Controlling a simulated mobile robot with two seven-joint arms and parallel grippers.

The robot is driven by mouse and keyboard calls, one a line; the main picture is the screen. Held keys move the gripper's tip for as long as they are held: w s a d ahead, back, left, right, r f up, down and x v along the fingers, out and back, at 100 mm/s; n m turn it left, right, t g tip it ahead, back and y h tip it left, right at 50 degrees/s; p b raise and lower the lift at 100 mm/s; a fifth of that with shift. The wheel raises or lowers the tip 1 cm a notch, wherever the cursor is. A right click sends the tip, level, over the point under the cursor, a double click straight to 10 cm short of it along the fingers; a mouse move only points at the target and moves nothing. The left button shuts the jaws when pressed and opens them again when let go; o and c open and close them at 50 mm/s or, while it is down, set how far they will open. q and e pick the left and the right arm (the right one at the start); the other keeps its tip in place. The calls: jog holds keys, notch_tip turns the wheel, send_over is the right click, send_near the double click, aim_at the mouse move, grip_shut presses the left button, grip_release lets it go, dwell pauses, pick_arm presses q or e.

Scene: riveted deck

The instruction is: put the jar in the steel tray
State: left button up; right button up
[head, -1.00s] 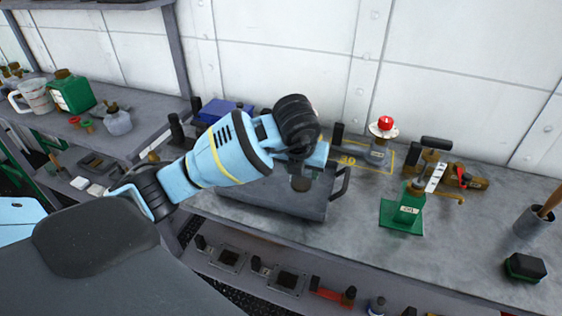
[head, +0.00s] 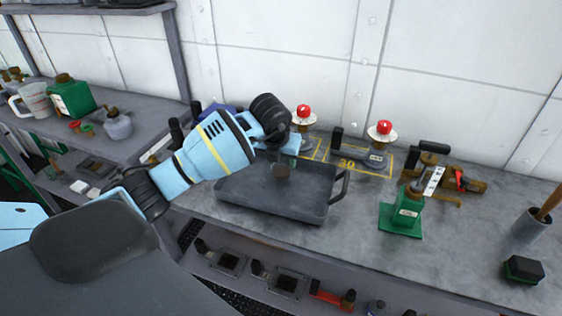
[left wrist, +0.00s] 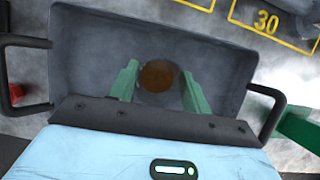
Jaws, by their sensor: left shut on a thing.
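The steel tray (head: 315,207) is a dark grey open pan with loop handles, standing on the bench; it also fills much of the left wrist view (left wrist: 80,50). My left gripper (left wrist: 160,88) has its green fingers on either side of the jar, whose round brown lid (left wrist: 157,76) shows between them. My right gripper is out of view.
Two red-topped items (head: 303,113) (head: 382,130) stand behind the tray near a yellow-marked area numbered 30 (head: 347,163). A blue box (head: 218,112) is behind my arm. Bare bench lies in front of the bottle.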

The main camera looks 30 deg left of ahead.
pick_arm(q)
jog(key=shift+f, duration=0.65)
jog(key=o, duration=1.1)
jog(key=shift+f, duration=0.1)
